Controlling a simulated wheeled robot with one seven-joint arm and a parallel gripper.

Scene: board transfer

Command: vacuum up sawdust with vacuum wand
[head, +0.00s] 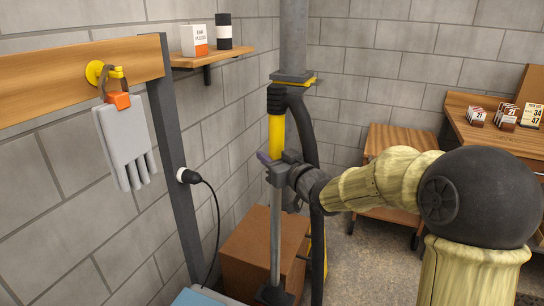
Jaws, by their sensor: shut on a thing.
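The vacuum wand stands upright near the picture's middle, with a black top, a yellow handle (276,138) and a grey tube (275,235) below. Its dark foot (272,294) is cut off by the bottom edge. My gripper (275,168) is shut on the wand just below the yellow part, reaching in from the right. A black hose (308,130) curves from the wand's top and hangs down behind my gripper. I cannot make out a distinct patch of sawdust; the floor (362,262) looks speckled.
A brown box (246,250) stands behind the wand. A grey duct (293,35) rises above it. A wooden stand (395,137) and a bench (478,108) are at right. Gloves (124,145) hang left; a cable (217,225) runs down. A blue-grey surface (198,298) shows bottom left.

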